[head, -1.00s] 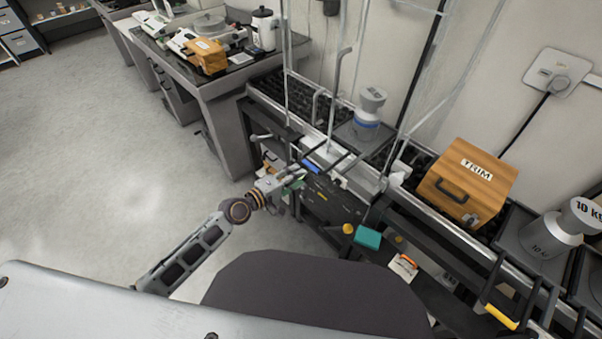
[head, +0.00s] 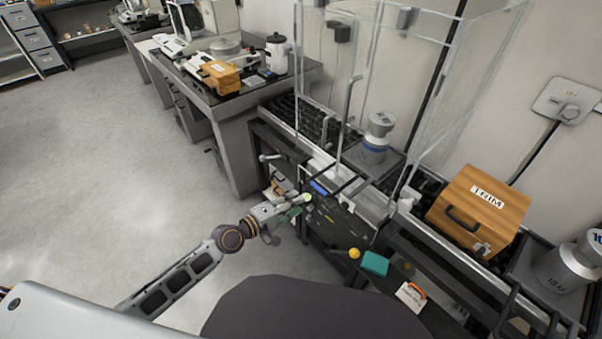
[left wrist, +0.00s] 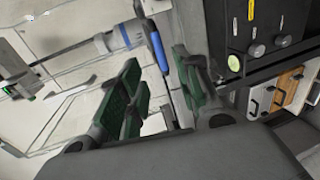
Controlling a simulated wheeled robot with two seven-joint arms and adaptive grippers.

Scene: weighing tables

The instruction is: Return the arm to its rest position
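My left arm comes in from the lower left of the head view. Its gripper (head: 296,203) is just in front of the dark front panel of the weighing bench (head: 335,222). In the left wrist view the gripper (left wrist: 158,92) shows two green-padded fingers standing apart, with a clear gap and nothing held between them. A metal weight with a blue band (head: 376,140) stands on the bench behind the gripper, inside the clear enclosure. It also shows beyond the fingers in the left wrist view (left wrist: 120,37). My right gripper is in neither view.
A wooden TRIM box (head: 478,212) and a large 10 kg weight (head: 565,268) stand on the bench to the right. A teal block (head: 375,263) sits lower down. A side table (head: 225,110) with instruments stands at the back left. The floor (head: 110,180) on the left is clear.

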